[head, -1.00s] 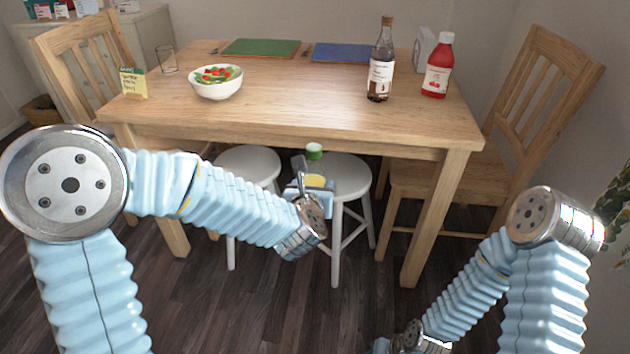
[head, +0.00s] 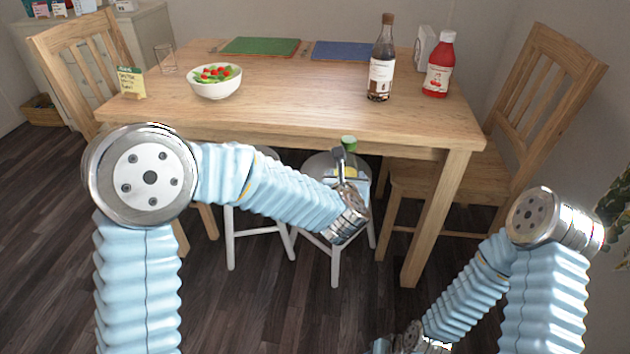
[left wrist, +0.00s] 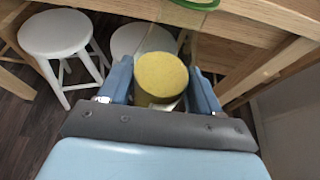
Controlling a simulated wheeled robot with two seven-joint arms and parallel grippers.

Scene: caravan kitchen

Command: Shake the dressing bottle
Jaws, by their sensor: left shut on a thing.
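The dressing bottle, with a green cap (head: 348,142) and yellow contents, is in my left gripper (head: 346,176), held in front of the table's near edge with the cap up in the head view. Most of its body is hidden by the gripper and wrist. In the left wrist view the bottle shows as a round olive-yellow end (left wrist: 160,74) between the two blue fingers, which are shut on it.
White stools (head: 310,240) stand beneath the table's front. A wooden chair (head: 545,90) stands at the right.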

